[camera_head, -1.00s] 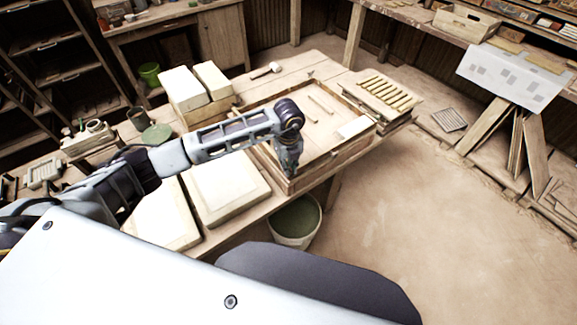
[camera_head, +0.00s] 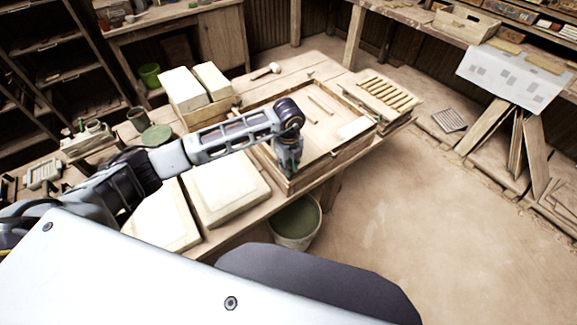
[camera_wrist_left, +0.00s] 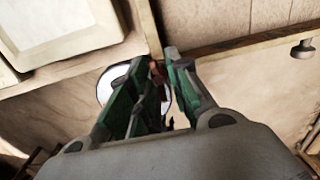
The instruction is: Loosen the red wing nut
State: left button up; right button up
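My left gripper (camera_head: 290,168) points down at the near long side of the wooden frame on the bench. In the left wrist view its two green-sided fingers (camera_wrist_left: 160,60) are close together. A small reddish-brown piece, which looks like the red wing nut (camera_wrist_left: 158,76), sits between them and seems to touch both. In the head view the wing nut is hidden by the gripper. My right gripper is in neither view.
The wooden frame (camera_head: 330,155) holds thin sticks and a pale block (camera_head: 354,128). Pale slabs (camera_head: 225,187) lie left of it. A bucket (camera_head: 297,222) stands on the floor below the bench edge. A slatted rack (camera_head: 382,95) is at the frame's far right.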

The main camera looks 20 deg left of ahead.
pick_arm(q)
jog(key=shift+o, duration=1.4)
notch_tip(320, 180, up, 12)
jog(key=shift+s+f, duration=0.1)
jog(key=shift+f, duration=0.05)
